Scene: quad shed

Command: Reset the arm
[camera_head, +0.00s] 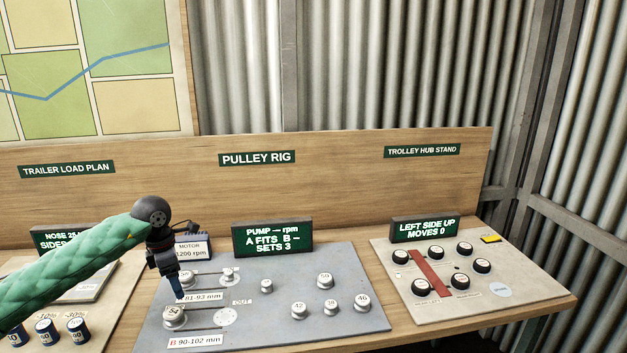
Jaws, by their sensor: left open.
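My left arm comes in from the left in a green sleeve. My left gripper (178,292) points down over the left part of the grey pulley rig board (270,325). Its fingertips are just above a pulley marked 54 (174,315); I cannot tell if they touch it. I see nothing held between the fingers, and the gripper is open. My right gripper is not in view.
The pulley rig's display (272,238) stands behind its board, with several loose pulleys on the right half. The trolley hub stand (520,285) is at right with black-rimmed knobs and a red bar. Blue cans (46,331) stand at left. A wooden back panel (340,165) closes off the rear.

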